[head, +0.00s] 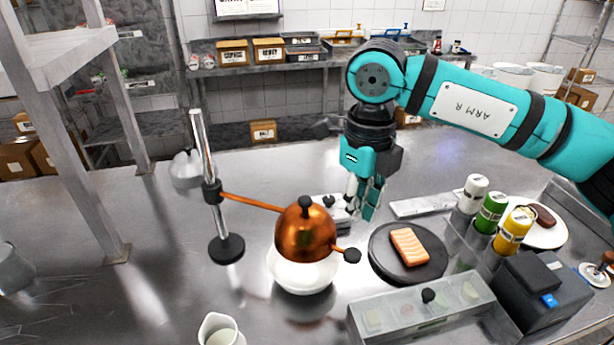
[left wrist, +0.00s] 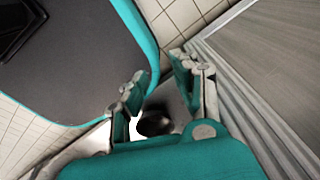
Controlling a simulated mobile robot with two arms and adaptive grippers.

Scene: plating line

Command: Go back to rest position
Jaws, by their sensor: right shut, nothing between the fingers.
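My right gripper (head: 364,208) hangs from the teal right arm and points down over the steel counter, shut and empty. In the head view it is behind the black round plate with a salmon fillet (head: 409,246) and to the right of a copper dome (head: 305,232). I cannot tell its exact height above the counter. My left gripper (left wrist: 160,95) shows only in the left wrist view. Its two fingers are apart with nothing seen between them. Part of a teal and dark grey body fills the left of that view.
The copper dome hangs on a stand (head: 226,248) over a white bowl (head: 301,274). Bottles (head: 489,212), a lidded container (head: 428,310) and a dark box (head: 541,289) crowd the right. A white jug (head: 219,332) stands at the front. The counter's back left is mostly clear.

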